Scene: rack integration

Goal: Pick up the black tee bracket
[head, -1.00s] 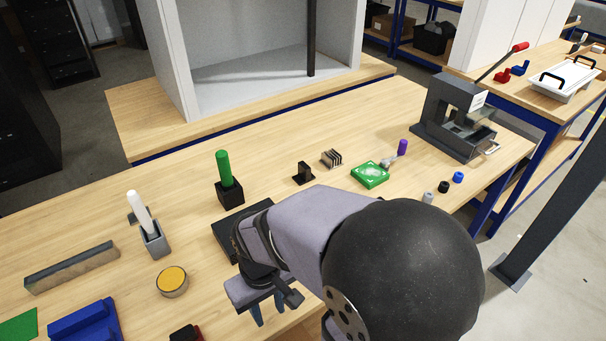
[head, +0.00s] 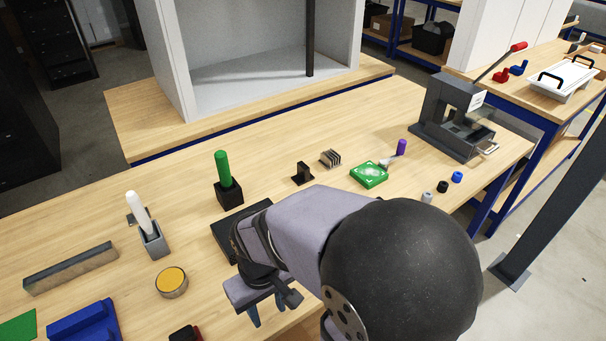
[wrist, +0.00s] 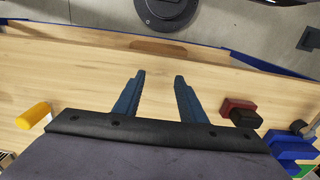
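The black tee bracket (head: 302,174) stands on the wooden table in the head view, between the green-handled tool in its black block and the striped finned block. My gripper (head: 268,312) is low at the bottom of the head view, in front of and left of the bracket, well apart from it. In the wrist view my gripper (wrist: 159,82) shows two blue fingers spread apart with only bare tabletop between them. The bracket does not show in the wrist view.
Near the bracket are a finned block (head: 331,158), a green square part (head: 369,175) and a green-handled tool (head: 223,168). A black tray (head: 226,238) lies partly behind my arm. A grey press (head: 450,115) stands at the right. A yellow-topped disc (head: 171,281) lies at the left.

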